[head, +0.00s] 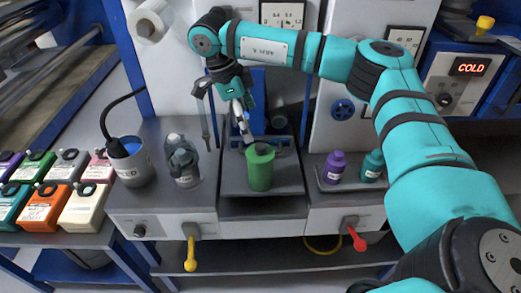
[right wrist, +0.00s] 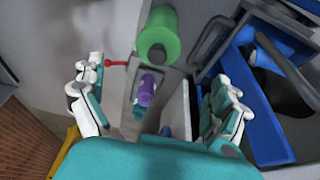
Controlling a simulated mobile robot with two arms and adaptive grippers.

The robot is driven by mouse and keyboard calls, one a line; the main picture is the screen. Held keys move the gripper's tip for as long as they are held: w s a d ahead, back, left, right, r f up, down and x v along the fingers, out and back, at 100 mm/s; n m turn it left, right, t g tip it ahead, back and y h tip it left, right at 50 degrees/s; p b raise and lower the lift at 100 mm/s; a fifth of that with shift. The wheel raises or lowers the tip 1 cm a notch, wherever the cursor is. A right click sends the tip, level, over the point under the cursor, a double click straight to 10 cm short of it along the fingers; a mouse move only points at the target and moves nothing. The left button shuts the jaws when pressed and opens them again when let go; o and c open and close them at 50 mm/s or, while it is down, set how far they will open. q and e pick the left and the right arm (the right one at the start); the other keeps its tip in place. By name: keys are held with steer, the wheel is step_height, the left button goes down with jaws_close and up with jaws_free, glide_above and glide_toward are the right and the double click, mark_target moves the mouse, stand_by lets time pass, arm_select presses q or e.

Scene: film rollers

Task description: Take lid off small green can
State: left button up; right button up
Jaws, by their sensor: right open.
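The small green can (head: 260,172) stands upright on the grey platform in the middle of the bench. Its top shows a dark round spot; I cannot tell lid from body. In the right wrist view the green can (right wrist: 158,28) is at the top, beyond the fingers. My right gripper (head: 226,122) is above and to the left of the can, pointing down, with one light finger close to the can's top. In the right wrist view the gripper (right wrist: 155,102) has its fingers wide apart with nothing held between them. My left gripper is not in view.
A purple bottle (head: 334,168) and a teal bottle (head: 372,166) stand to the right. A glass vessel (head: 184,163) and a grey pot (head: 131,166) stand to the left. Several coloured boxes (head: 44,206) fill the far left. Yellow (head: 190,254) and red (head: 357,240) handles stick out in front.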

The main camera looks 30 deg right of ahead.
mark_target(260, 145)
steer(key=x, duration=0.4)
steer(key=shift+f+p, duration=0.15)
steer(key=shift+p, duration=0.25)
steer(key=p+x, duration=0.1)
steer(key=x, duration=0.1)
steer(key=s+p+x, duration=0.1)
steer(key=x, duration=0.2)
steer(key=shift+d, duration=0.2)
steer(key=shift+w+f, duration=0.1)
steer(key=shift+w, duration=0.05)
steer(key=c, duration=1.2)
steer(key=shift+c, duration=0.2)
steer(key=shift+r, duration=0.2)
